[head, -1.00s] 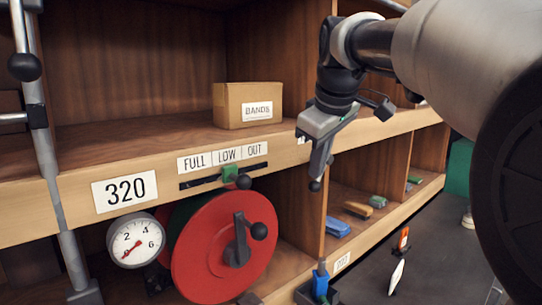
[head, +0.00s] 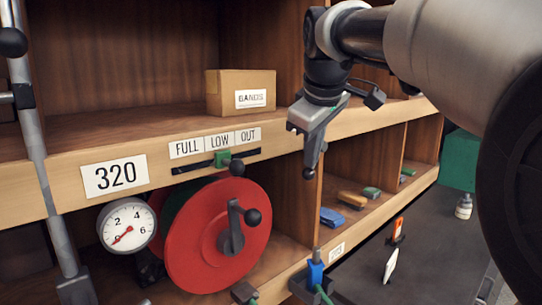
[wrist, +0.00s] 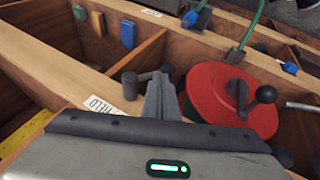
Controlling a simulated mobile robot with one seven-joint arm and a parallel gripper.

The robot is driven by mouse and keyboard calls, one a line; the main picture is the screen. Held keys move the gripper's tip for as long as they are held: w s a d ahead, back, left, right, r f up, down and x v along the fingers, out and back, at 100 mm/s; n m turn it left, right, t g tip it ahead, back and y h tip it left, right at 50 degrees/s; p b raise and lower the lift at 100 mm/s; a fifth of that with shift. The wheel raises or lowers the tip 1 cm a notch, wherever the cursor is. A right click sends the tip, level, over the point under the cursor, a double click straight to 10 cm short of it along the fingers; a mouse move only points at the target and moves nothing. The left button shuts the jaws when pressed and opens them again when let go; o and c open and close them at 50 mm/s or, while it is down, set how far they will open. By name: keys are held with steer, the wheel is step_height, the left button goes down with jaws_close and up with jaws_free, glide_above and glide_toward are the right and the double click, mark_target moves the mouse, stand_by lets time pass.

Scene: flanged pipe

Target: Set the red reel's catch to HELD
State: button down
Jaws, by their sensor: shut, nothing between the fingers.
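The red reel (head: 205,245) sits below the shelf edge in the head view, its black-knobbed crank (head: 236,230) on its face. It also shows in the wrist view (wrist: 215,100). My gripper (head: 312,160) points down in front of the shelf edge, right of the reel, shut and empty. In the wrist view its fingers (wrist: 161,98) are beside a dark lever (wrist: 131,84), which looks like the catch. A label reading HELD (wrist: 100,105) is next to it. I cannot tell whether fingers and lever touch. In the head view my gripper hides most of this spot.
A slider with a green tab (head: 223,158) runs under the FULL, LOW, OUT labels. A round gauge (head: 127,226) is left of the reel. Lower right compartments hold small blue, tan and green items.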

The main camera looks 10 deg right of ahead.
steer(key=shift+f+h+b, duration=0.35)
steer(key=shift+h+b, duration=0.05)
steer(key=shift+b, duration=0.5)
steer(key=shift+w+d+f+n+t+h+b, duration=0.3)
steer(key=shift+d+f+t+h+b, duration=0.4)
steer(key=shift+b, duration=1.4)
steer(key=shift+w+d+f+n+t+h+b, duration=0.3)
steer(key=shift+f+t+h+b, duration=0.45)
steer(key=shift+b, duration=1.4)
steer(key=shift+w+d+f+n+t+h+b, duration=0.35)
steer(key=shift+t+h+b, duration=0.6)
steer(key=shift+b, duration=1.15)
steer(key=shift+d+f, duration=0.1)
steer(key=shift+f, duration=0.1)
